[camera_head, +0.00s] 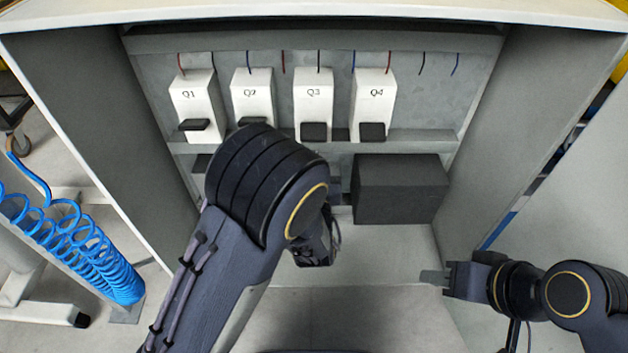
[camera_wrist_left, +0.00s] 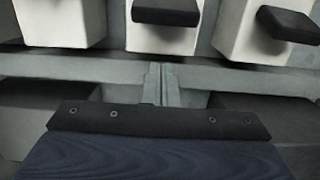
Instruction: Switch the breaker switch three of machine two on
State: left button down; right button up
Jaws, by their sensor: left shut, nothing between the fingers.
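Breaker switch three is the white block marked Q3 (camera_head: 313,90) in the cabinet, with its black lever (camera_head: 313,131) low on its front. My left arm reaches in below the breakers, and its wrist hides most of that gripper in the head view. In the left wrist view my left gripper (camera_wrist_left: 161,82) is shut and empty, with its thin grey fingertips below a black lever (camera_wrist_left: 165,12) and apart from it. I cannot tell which breaker that lever belongs to. My right gripper (camera_head: 432,277) is at the cabinet's lower right, away from the breakers; its opening is unclear.
Breakers Q1 (camera_head: 189,100), Q2 (camera_head: 252,88) and Q4 (camera_head: 376,90) stand beside Q3. A grey rail (camera_head: 410,137) runs below them. A dark box (camera_head: 402,190) sits below Q4. Cabinet walls stand on both sides, with a blue coiled hose (camera_head: 85,250) outside at left.

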aim_at(314, 132)
pick_arm(q)
jog(key=r, duration=0.3)
jog(key=shift+s+r, duration=0.35)
jog(key=shift+r, duration=0.05)
